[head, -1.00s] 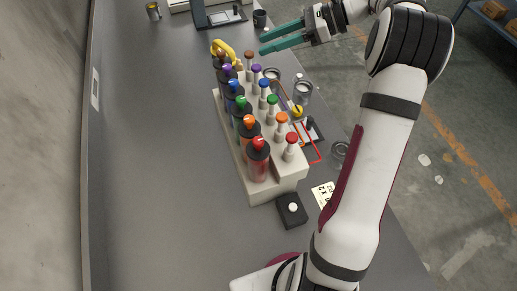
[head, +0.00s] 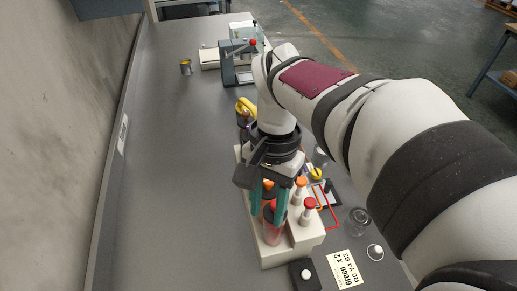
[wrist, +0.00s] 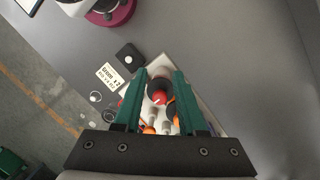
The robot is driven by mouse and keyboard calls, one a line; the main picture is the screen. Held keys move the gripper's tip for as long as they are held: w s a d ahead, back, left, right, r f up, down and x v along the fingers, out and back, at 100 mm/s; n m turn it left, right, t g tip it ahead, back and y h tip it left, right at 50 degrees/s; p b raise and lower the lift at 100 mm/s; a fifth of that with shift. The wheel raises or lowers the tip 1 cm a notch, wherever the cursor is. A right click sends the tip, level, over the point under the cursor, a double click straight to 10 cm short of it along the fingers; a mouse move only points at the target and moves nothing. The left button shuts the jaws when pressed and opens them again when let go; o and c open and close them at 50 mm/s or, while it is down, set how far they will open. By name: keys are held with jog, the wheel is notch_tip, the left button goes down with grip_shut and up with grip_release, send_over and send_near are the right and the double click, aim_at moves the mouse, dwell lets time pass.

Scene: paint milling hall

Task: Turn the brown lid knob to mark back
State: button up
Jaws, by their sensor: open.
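The pale rack (head: 277,258) holds a row of jars with black lids and coloured knobs, beside a row of short pegs with coloured tops. A dark brownish jar top (head: 243,119) shows at the rack's far end by a yellow handle, partly hidden by my arm; which way its knob points cannot be told. My gripper (head: 267,213) points down with green fingers open over the near end of the rack. The red-knobbed jar (wrist: 159,97) shows between the fingers in the wrist view, with no contact clear. My wrist hides the middle jars.
A black box with a white button (head: 305,274) and a card reading "Green x 2" (head: 345,268) lie in front of the rack. A glass jar (head: 358,220) stands right. The table left of the rack is clear.

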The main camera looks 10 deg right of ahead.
jog(key=shift+s+d+f+n+h, duration=0.1)
jog(key=shift+s+d+n+h, duration=0.15)
jog(key=shift+s+n+h, duration=0.3)
jog(key=shift+s+d+n+h, duration=0.25)
jog(key=shift+s+n, duration=0.1)
jog(key=shift+s, duration=0.3)
jog(key=shift+a, duration=0.1)
jog(key=w+m+y, duration=0.2)
jog(key=w+m, duration=0.1)
jog(key=w, duration=0.1)
jog(key=w+d+m+t+y, duration=0.1)
jog(key=w+m+y, duration=0.2)
jog(key=w, duration=0.2)
jog(key=w+m+t+y, duration=0.1)
jog(key=w+m+y, duration=0.2)
jog(key=w+m, duration=0.1)
jog(key=shift+w+d, duration=0.3)
jog(key=shift+w, duration=0.2)
jog(key=w+d+m+t+y, duration=0.3)
jog(key=w+d+m+t, duration=0.1)
jog(key=w+d, duration=0.15)
jog(key=m+t, duration=0.3)
send_near(247, 112)
jog(key=shift+m+t+y, duration=0.3)
jog(key=shift+t, duration=0.1)
jog(key=x, duration=0.6)
jog(key=f+x, duration=0.1)
jog(key=x, duration=0.3)
jog(key=shift+s, duration=0.15)
